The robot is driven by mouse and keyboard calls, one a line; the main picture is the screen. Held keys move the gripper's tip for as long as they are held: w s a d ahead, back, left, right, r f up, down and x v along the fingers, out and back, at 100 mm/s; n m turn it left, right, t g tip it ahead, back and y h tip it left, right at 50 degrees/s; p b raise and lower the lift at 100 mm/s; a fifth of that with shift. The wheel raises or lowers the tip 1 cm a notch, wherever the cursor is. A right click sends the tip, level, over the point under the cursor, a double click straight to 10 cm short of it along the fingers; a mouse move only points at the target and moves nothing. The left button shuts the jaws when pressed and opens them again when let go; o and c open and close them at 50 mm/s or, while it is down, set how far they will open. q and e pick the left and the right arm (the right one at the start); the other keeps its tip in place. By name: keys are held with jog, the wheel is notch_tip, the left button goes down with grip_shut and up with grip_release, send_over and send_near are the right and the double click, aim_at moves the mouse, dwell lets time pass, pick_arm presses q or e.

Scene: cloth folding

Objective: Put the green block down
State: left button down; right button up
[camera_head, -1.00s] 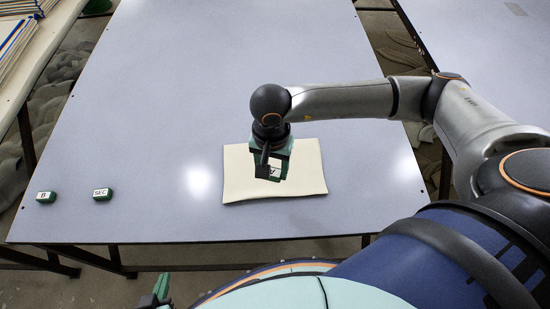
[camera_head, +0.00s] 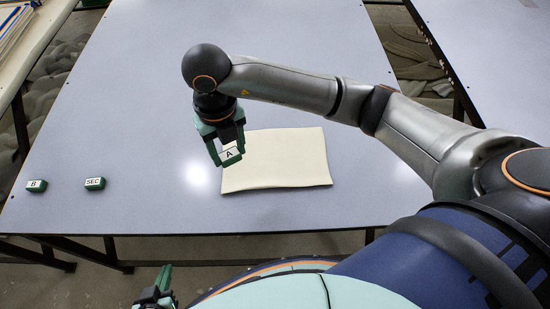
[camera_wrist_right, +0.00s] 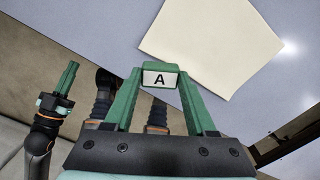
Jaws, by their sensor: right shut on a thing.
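The green block with a white face marked A (camera_head: 230,156) is between the fingers of my right gripper (camera_head: 227,154), which is shut on it. In the head view it is over the left edge of the cream folded cloth (camera_head: 285,165); its height is hard to judge. In the right wrist view the block (camera_wrist_right: 159,78) sits between the fingertips, with the cloth (camera_wrist_right: 215,40) beyond it. My left gripper (camera_head: 156,288) is low, in front of the table's near edge. I cannot tell whether its fingers are apart.
Two other green blocks, marked B (camera_head: 37,186) and SEC (camera_head: 95,183), lie on the grey table (camera_head: 140,120) near its front left corner. The table between them and the cloth is clear. Another table stands at the right (camera_head: 490,50).

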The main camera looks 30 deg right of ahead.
jog(key=m, duration=0.1)
jog(key=a+m, duration=0.1)
jog(key=m, duration=0.3)
jog(key=shift+a+r+b, duration=0.25)
jog(key=shift+r+b, duration=0.05)
jog(key=shift+b, duration=0.05)
jog(key=shift+d+m, duration=0.15)
jog(key=shift+m, duration=0.15)
jog(key=d+f, duration=0.2)
jog(key=d, duration=0.2)
jog(key=w+d+f, duration=0.1)
jog(key=d+f, duration=0.2)
jog(key=d, duration=0.1)
jog(key=w+d+f+b, duration=0.1)
jog(key=d+f, duration=0.2)
jog(key=d, duration=0.1)
jog(key=shift+w+f, duration=0.15)
jog(key=shift+w, duration=0.1)
jog(key=shift+w+d+f, duration=0.1)
jog(key=shift+d+f, duration=0.5)
jog(key=shift+f, duration=0.05)
notch_tip(320, 180, down, 3)
jog(key=shift+d+f, duration=0.1)
jog(key=shift+f, duration=0.05)
